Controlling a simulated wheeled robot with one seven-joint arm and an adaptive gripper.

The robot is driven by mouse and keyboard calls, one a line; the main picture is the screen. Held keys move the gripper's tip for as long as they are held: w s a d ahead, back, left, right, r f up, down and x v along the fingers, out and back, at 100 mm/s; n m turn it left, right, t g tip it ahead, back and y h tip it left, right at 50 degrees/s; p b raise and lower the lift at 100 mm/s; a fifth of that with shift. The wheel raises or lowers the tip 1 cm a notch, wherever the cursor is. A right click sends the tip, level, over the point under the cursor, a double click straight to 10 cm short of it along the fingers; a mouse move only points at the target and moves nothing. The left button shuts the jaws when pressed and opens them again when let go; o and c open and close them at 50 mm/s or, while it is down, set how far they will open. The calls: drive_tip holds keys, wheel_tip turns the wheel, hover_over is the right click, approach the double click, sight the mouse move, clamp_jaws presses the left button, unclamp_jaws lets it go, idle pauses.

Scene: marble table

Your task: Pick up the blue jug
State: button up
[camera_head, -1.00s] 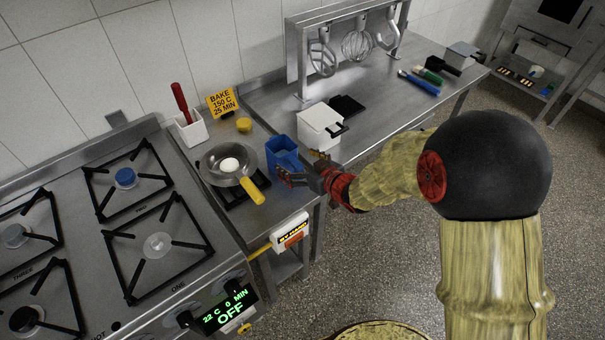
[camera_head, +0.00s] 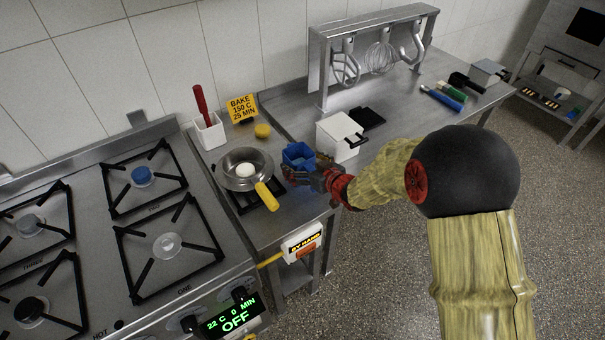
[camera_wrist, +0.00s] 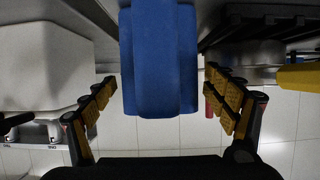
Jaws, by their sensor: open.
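The blue jug (camera_head: 298,157) stands on the steel counter between the frying pan and the white box. In the wrist view the blue jug (camera_wrist: 158,60) fills the upper middle of the picture. My gripper (camera_head: 308,172) is at the jug's near right side, partly in front of it. In the wrist view my gripper (camera_wrist: 166,98) is open, with one yellow-padded finger on each side of the jug. Gaps show between the pads and the jug. The jug's lower part is partly hidden by my gripper in the head view.
A frying pan (camera_head: 244,171) with a white egg and yellow handle sits close left of the jug. A white box (camera_head: 337,137) with a black handle stands close right. A utensil holder (camera_head: 209,133), a yellow sign (camera_head: 242,107) and the stove (camera_head: 95,265) are further left.

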drive_tip(key=shift+c, duration=1.2)
drive_tip(key=c, duration=1.4)
